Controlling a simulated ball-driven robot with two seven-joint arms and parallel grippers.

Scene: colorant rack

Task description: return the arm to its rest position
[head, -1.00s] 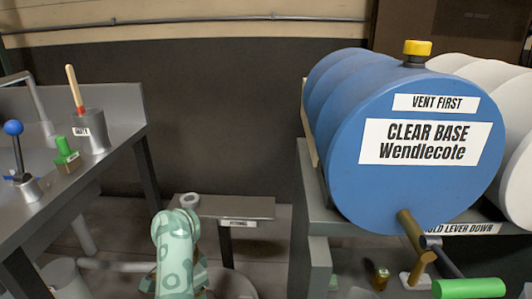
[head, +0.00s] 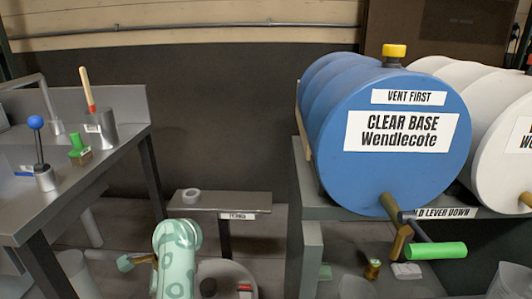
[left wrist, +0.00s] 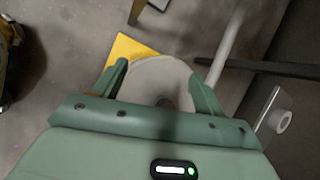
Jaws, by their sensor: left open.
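In the left wrist view, my left gripper (left wrist: 160,82) is open, with its two green fingers apart and nothing held between them. Beyond the fingers is a round pale-grey surface (left wrist: 160,75) lower down, apparently not gripped. In the head view, my patterned green arm (head: 176,255) rises from the bottom edge, in front of the small low bench; its gripper cannot be clearly made out there. My right gripper is in neither view.
A blue drum (head: 395,150) labelled CLEAR BASE lies on a rack at right, with a green-handled lever (head: 437,250) sticking out low. A grey worktable (head: 30,195) stands at left. Floor between is partly open.

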